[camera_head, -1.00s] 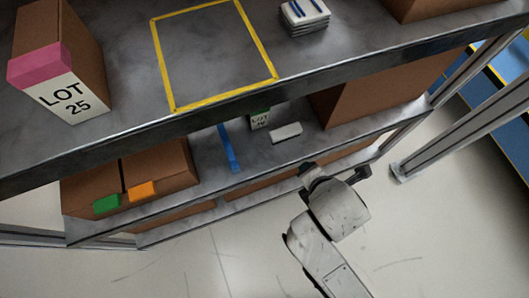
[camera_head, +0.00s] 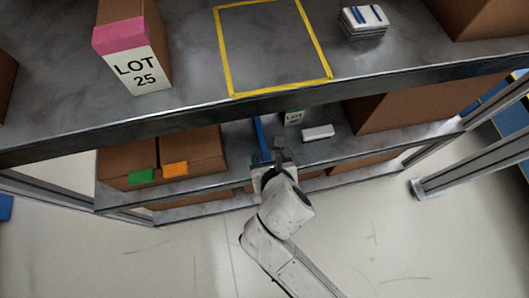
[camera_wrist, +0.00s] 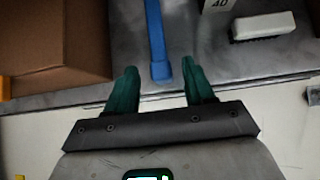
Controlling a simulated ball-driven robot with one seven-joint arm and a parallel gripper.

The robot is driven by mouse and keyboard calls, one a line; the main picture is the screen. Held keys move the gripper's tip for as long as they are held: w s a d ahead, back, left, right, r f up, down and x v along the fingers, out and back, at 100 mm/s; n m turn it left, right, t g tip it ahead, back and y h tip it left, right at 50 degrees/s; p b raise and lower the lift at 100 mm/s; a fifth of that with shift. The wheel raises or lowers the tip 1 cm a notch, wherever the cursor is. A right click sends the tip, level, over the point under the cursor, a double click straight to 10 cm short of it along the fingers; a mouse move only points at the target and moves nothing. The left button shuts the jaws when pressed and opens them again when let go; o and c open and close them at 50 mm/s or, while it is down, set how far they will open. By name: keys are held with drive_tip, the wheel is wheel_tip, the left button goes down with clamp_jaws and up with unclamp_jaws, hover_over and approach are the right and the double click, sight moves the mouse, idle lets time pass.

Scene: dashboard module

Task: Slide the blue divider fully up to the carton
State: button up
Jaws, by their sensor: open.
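The blue divider (camera_head: 261,137) is a narrow strip on the lower shelf, partly hidden by the upper shelf. In the wrist view the divider (camera_wrist: 155,35) points toward me, its near end in line with the gap between my fingers. My gripper (camera_head: 269,157) is at the front of the lower shelf. In the wrist view my gripper (camera_wrist: 159,68) is open, with dark green fingers apart on either side of the divider's end; contact is not visible. A brown carton with an orange tab (camera_head: 196,148) stands left of the divider, with a bare gap between them.
Another carton with a green tab (camera_head: 128,158) stands further left. A large brown carton (camera_head: 420,103) stands further right. The upper shelf's edge (camera_head: 240,104) overhangs.

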sight(266, 157)
drive_tip(key=shift+b+x, duration=0.4)
drive_tip(key=shift+x, duration=1.85)
clamp_jaws()
